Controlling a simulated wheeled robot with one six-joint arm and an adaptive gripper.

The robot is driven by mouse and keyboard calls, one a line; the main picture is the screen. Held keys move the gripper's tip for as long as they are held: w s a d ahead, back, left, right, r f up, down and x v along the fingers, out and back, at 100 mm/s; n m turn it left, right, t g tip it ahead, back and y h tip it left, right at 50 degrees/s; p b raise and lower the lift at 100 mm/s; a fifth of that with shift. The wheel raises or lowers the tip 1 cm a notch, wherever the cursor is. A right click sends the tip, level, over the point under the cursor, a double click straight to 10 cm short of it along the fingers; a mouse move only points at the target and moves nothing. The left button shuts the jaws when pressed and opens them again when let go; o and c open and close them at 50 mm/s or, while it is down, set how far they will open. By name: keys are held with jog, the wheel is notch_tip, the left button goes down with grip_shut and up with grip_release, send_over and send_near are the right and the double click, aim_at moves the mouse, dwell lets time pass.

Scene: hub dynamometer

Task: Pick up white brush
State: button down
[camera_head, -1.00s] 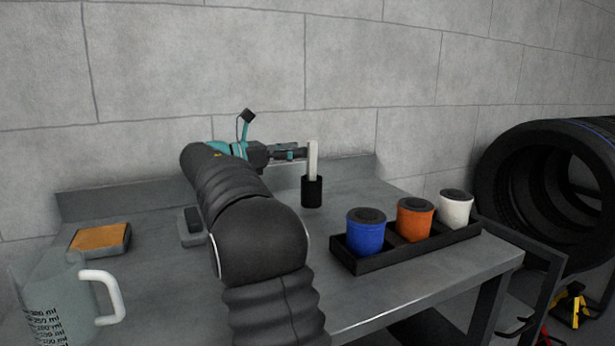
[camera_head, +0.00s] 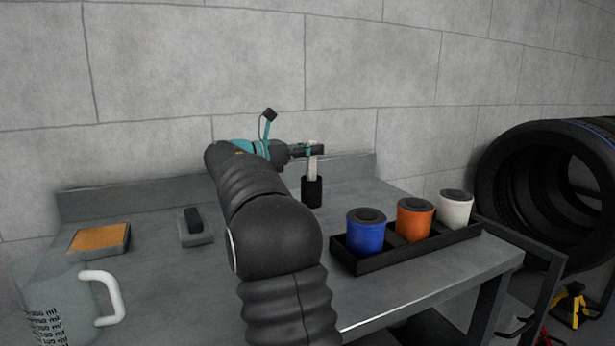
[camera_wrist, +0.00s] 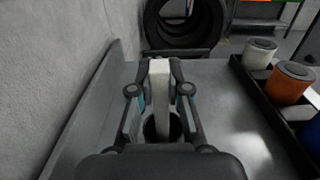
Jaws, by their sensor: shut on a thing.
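The white brush (camera_head: 312,168) stands upright in a black cup (camera_head: 312,192) at the back of the grey bench. My gripper (camera_head: 313,150) has its fingers around the upper part of the brush and is shut on it. In the wrist view the white brush (camera_wrist: 159,95) runs between the two fingers of my gripper (camera_wrist: 160,92), and its lower end is inside the dark cup (camera_wrist: 161,127). The fingers hide part of the brush in the head view.
An orange-topped block (camera_head: 100,238), a grey block (camera_head: 195,232) and a measuring jug (camera_head: 62,305) are at left. A wall (camera_head: 210,70) is close behind. Tires (camera_head: 535,190) stand beyond the bench.

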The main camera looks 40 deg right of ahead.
jog(key=shift+r, duration=0.1)
jog(key=shift+r, duration=4.9)
jog(key=shift+a, duration=0.1)
